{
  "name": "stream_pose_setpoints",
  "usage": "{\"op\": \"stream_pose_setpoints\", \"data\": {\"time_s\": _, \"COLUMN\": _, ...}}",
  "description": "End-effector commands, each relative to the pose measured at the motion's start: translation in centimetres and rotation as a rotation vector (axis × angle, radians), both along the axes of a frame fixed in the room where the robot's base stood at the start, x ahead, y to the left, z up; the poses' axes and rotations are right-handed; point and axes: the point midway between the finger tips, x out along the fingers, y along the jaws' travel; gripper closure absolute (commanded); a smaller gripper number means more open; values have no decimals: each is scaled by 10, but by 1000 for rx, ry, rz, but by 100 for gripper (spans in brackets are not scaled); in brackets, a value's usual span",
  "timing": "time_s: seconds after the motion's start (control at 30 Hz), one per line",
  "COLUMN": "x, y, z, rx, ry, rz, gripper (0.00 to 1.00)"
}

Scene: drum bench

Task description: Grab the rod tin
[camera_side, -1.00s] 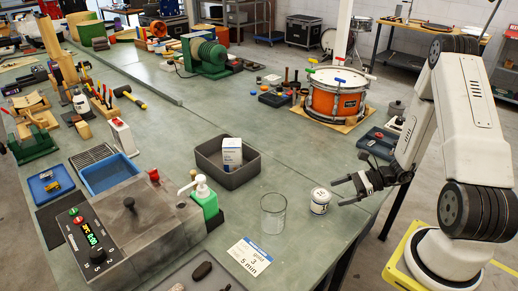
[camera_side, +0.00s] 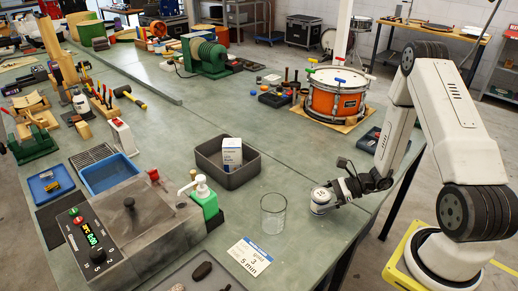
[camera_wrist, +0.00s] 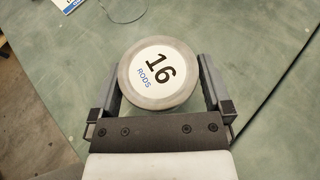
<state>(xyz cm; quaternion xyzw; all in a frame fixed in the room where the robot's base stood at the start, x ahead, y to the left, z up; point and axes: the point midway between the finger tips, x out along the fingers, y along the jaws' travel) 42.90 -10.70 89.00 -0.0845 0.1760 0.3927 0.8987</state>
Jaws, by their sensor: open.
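The rod tin (camera_side: 320,201) is a small white tin standing upright on the green bench near its right edge. In the wrist view its round white lid (camera_wrist: 157,73) reads "16 RODS". My gripper (camera_side: 327,193) is low at the tin, reaching in from the right. In the wrist view my gripper (camera_wrist: 160,82) is open, with one finger on each side of the tin. The tin sits between the fingers. I cannot tell whether either finger touches it.
A clear glass beaker (camera_side: 273,215) stands just left of the tin. A printed card (camera_side: 250,256) lies in front of it. A grey bin (camera_side: 228,176) with a white box stands behind to the left. An orange drum (camera_side: 337,96) is at the back right.

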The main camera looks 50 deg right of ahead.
Motion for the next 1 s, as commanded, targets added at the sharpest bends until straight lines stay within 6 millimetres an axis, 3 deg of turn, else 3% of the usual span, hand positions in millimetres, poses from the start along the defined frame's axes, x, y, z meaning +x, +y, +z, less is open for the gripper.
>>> {"op": "stream_pose_setpoints", "data": {"time_s": 0.63, "x": 4, "y": 4, "z": -2, "rx": -1, "ry": 1, "rz": 0, "gripper": 0}}
{"op": "stream_pose_setpoints", "data": {"time_s": 0.9, "x": 4, "y": 4, "z": -2, "rx": -1, "ry": 1, "rz": 0, "gripper": 86}}
{"op": "stream_pose_setpoints", "data": {"time_s": 0.93, "x": 4, "y": 4, "z": -2, "rx": -1, "ry": 1, "rz": 0, "gripper": 94}}
{"op": "stream_pose_setpoints", "data": {"time_s": 1.0, "x": 4, "y": 4, "z": -2, "rx": 0, "ry": 0, "rz": 0, "gripper": 94}}
